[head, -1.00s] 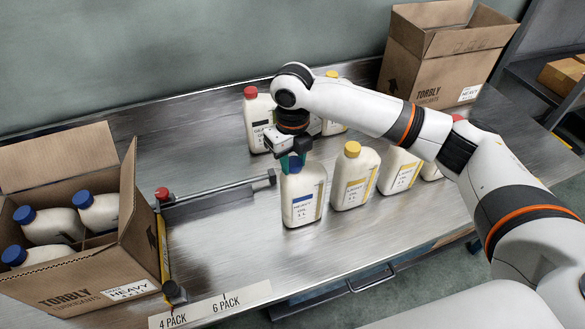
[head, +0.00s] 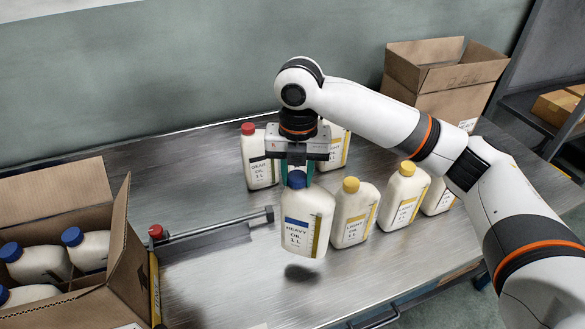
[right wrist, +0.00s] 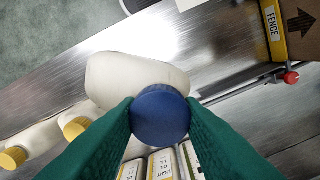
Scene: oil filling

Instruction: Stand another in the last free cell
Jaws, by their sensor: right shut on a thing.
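My right gripper (head: 297,168) is shut on the blue cap of a white bottle (head: 306,222) labelled HEAVY OIL 1 L. The bottle hangs upright above the bench, with its shadow below it. In the right wrist view the green fingertips (right wrist: 160,113) pinch the blue cap, and the white bottle body (right wrist: 125,75) shows beyond it. An open cardboard box (head: 118,235) at the left holds several blue-capped bottles (head: 92,250). The box's near part is cut off by the picture edge, and its front cell is hidden. My left gripper is not in view.
Yellow-capped bottles (head: 354,215) stand right of the held bottle. A red-capped bottle (head: 259,160) stands behind it. A metal rod (head: 215,225) with a red knob lies between box and bottles. Another open box (head: 440,80) stands at the back right. The bench (head: 215,285) is bare at front.

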